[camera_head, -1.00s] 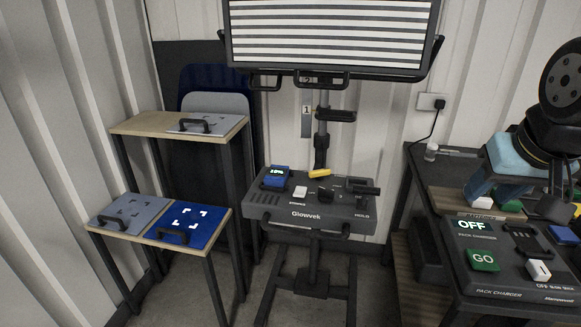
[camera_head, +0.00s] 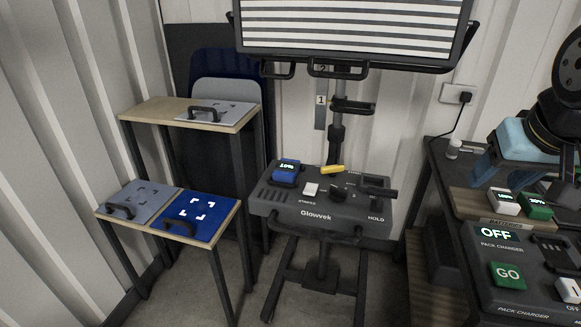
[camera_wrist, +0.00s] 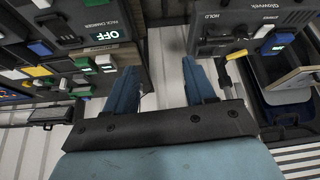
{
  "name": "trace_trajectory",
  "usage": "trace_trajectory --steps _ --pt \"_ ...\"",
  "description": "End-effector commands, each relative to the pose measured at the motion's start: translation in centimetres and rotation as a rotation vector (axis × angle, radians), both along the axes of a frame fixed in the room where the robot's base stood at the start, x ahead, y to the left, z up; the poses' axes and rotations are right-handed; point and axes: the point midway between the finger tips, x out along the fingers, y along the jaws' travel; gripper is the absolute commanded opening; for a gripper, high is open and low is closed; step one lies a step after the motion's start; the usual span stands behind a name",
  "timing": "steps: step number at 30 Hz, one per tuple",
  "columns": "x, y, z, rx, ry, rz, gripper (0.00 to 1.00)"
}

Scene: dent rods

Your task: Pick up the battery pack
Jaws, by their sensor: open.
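A blue battery pack (camera_head: 286,171) with a lit percentage display sits on the Glowvek unit (camera_head: 300,213); it also shows in the wrist view (camera_wrist: 278,42). A white pack (camera_head: 503,202) and a green pack (camera_head: 535,206), both with lit displays, lie on the wooden shelf behind the pack charger (camera_head: 505,251). Which one is the task's pack I cannot tell. In the wrist view my gripper (camera_wrist: 160,70) is open and empty, its blue fingers apart over the floor gap between charger and Glowvek unit.
The charger reads OFF and has a green GO button (camera_head: 508,275). A yellow handle (camera_head: 332,169) and dark levers rise from the Glowvek unit. A striped screen (camera_head: 350,28) hangs above. A low table (camera_head: 215,235) with grey and blue handled panels stands left.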

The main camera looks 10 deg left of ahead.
Motion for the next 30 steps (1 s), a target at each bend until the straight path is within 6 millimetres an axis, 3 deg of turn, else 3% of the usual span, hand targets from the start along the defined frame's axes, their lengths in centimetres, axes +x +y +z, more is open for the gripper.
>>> trace_trajectory --steps 5,12,17,23,30 --pt "1.6 -0.2 -1.0 -0.136 0.074 0.138 0.72" --pt "5.8 1.4 -3.0 -0.489 0.219 0.497 0.95" --pt "9.1 3.7 -4.1 -0.738 0.289 0.754 0.96" --pt "13.2 8.6 -5.6 -1.057 0.341 1.081 0.96" --pt "17.0 17.5 -8.0 -1.456 0.341 1.464 0.96"
